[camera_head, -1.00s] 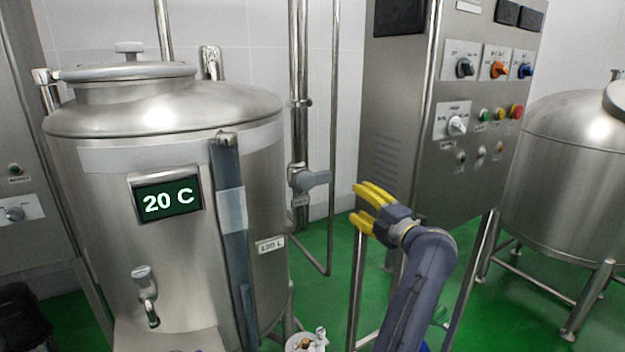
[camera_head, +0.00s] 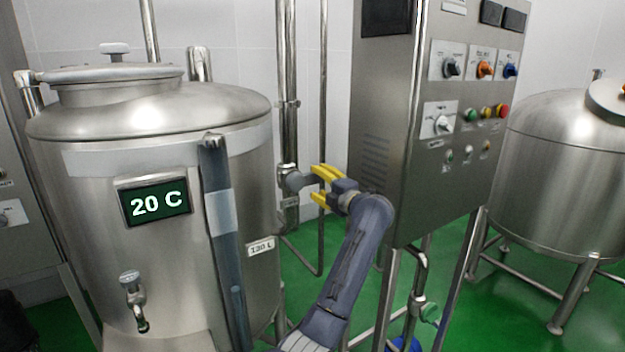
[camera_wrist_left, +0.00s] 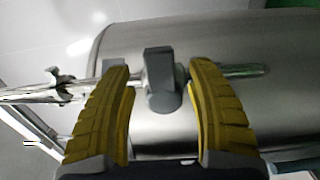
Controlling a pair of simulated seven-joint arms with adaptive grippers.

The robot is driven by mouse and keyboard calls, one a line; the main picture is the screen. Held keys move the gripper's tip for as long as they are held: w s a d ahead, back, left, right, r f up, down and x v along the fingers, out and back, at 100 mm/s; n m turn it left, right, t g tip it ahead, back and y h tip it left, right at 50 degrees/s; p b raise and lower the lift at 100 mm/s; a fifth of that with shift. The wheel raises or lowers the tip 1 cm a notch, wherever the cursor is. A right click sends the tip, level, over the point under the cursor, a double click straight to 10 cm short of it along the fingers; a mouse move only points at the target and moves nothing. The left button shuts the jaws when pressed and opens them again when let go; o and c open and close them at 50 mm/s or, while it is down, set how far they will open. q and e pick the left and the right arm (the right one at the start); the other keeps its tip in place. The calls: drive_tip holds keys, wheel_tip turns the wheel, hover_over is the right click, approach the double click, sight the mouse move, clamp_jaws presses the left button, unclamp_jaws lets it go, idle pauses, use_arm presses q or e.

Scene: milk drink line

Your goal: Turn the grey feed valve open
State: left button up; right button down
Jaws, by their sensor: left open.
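The grey feed valve (camera_head: 292,180) sits on the vertical steel pipe to the right of the large tank. Its grey handle (camera_wrist_left: 161,80) shows in the wrist view between my two yellow fingers, with a gap on each side. My left gripper (camera_head: 314,183) is open at the valve, its fingers pointing left; it also shows in the wrist view (camera_wrist_left: 159,68). The fingers partly cover the handle in the head view. I cannot tell the exact depth of the handle between them. My right gripper is not in view.
The steel tank (camera_head: 90,260) with a "20 C" display (camera_head: 155,203) stands close on the left. A control cabinet (camera_head: 385,150) with knobs and buttons stands just right of my gripper. Another tank (camera_head: 560,170) is at the far right. Green floor (camera_head: 300,262) shows between them.

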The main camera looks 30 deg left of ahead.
sight(314, 179)
use_arm(q)
drive_tip(key=shift+x, duration=1.9)
drive_tip(key=shift+c, duration=0.5)
clamp_jaws()
